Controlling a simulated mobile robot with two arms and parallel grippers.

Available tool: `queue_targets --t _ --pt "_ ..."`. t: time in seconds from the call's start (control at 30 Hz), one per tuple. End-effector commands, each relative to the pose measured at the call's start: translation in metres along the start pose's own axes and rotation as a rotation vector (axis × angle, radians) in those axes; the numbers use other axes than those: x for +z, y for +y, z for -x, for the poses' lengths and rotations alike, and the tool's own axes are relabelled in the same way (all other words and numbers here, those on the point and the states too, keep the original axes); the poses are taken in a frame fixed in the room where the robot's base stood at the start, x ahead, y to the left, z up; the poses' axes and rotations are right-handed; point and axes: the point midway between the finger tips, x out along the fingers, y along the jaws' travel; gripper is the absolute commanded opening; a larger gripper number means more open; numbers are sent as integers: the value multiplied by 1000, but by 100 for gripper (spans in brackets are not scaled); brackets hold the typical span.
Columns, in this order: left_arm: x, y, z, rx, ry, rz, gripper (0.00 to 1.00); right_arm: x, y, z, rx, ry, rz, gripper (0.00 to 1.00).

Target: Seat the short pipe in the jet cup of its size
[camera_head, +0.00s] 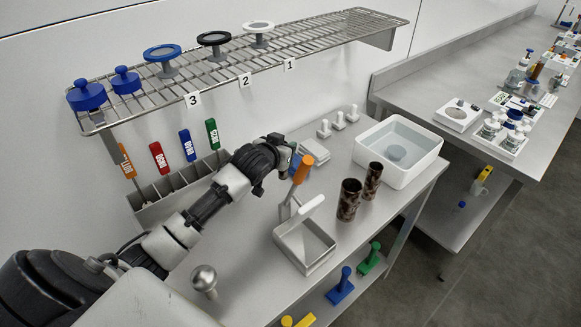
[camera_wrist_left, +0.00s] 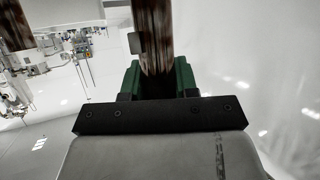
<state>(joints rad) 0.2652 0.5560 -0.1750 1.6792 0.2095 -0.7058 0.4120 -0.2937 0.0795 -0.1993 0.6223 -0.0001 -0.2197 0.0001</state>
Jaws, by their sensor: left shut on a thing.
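My left gripper (camera_head: 293,163) is in the head view, at the end of the arm above the bench. The orange handle partly hides its tip. In the wrist view the green fingers of my left gripper (camera_wrist_left: 158,75) are shut on a dark brown mottled pipe (camera_wrist_left: 154,35). A second brown pipe (camera_wrist_left: 14,25) shows at upper left there. In the head view a wider brown pipe (camera_head: 348,200) and a narrower one (camera_head: 372,181) are upright on the right of the bench. I cannot tell which one is held, or which thing is the jet cup. My right gripper is not in view.
A white basin (camera_head: 425,160) stands at the bench's right. Small white pieces (camera_head: 338,121) are at the back. A wire shelf (camera_head: 330,42) carries blue (camera_head: 162,51), black (camera_head: 214,38) and white (camera_head: 258,27) flanged pieces.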

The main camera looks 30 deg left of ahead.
Motion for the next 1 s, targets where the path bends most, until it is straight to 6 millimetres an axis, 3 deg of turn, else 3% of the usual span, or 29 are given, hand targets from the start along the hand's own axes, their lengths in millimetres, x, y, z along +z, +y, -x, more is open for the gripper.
queue_targets --t 0.17,0.43,0.87,0.9,1.0 --pt "18 0 -8 0 1 1 3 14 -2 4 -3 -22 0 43" --pt "50 0 -21 0 0 0 3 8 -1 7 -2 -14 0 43" --pt "57 0 -24 1 2 0 3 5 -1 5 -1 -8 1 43" --pt "57 0 -24 0 1 -1 35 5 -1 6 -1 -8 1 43" --pt "57 0 -24 0 1 -1 51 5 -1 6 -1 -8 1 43"
